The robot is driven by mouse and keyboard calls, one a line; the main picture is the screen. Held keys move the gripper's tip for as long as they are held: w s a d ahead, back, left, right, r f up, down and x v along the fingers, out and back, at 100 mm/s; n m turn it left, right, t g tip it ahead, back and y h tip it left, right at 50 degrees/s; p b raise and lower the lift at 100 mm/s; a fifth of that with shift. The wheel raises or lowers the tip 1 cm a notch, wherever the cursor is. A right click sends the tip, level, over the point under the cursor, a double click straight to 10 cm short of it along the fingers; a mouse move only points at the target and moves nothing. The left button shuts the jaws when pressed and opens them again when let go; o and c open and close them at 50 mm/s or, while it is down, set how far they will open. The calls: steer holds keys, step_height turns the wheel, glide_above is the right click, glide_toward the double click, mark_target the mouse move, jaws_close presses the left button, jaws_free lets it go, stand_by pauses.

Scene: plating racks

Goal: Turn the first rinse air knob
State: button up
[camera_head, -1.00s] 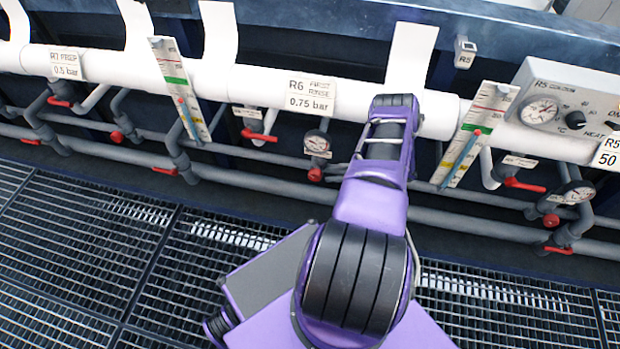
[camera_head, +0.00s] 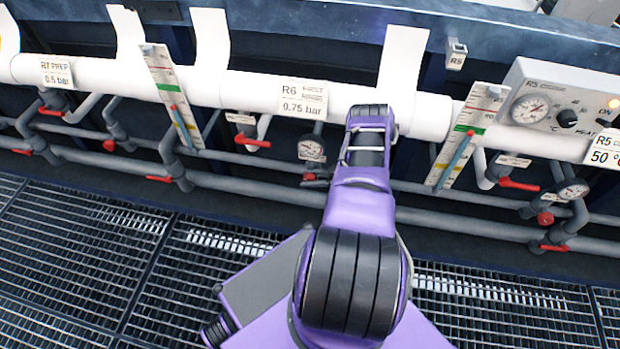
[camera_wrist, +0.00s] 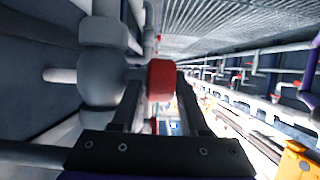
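The R6 first rinse label (camera_head: 303,97) reads 0.75 bar on the white pipe in the head view. Below it hangs a round gauge (camera_head: 312,149), with a red knob (camera_head: 316,178) under it, partly hidden by my arm. In the wrist view a red knob (camera_wrist: 161,80) on a grey valve body shows between the fingertips of my gripper (camera_wrist: 160,88). The fingers are apart, one on each side of the knob; I cannot tell whether either touches it. My gripper is hidden behind my arm in the head view.
Red-handled valves (camera_head: 252,141) and grey pipes (camera_head: 258,185) run along the rack close to my arm. A slanted level scale (camera_head: 468,135) and the R5 control box (camera_head: 535,75) are to the right. The grated floor (camera_head: 90,250) in front is clear.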

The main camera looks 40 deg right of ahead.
mark_target(314, 176)
jaws_close()
steer(key=shift+w+r+g+h+p, duration=0.1)
steer(key=shift+r+g+h+p, duration=0.1)
steer(key=shift+g+h+p, duration=0.35)
steer(key=shift+f+g+h, duration=0.2)
steer(key=shift+g+h, duration=0.25)
steer(key=shift+g, duration=0.2)
steer(key=shift+o, duration=0.7)
jaws_free()
steer(key=v, duration=0.3)
steer(key=shift+d+r+p, duration=0.1)
steer(key=shift+p, duration=0.2)
steer(key=s+d, duration=0.7)
steer(key=s, duration=0.2)
steer(key=shift+d+b, duration=0.3)
steer(key=shift+b, duration=0.15)
steer(key=shift+s, duration=0.1)
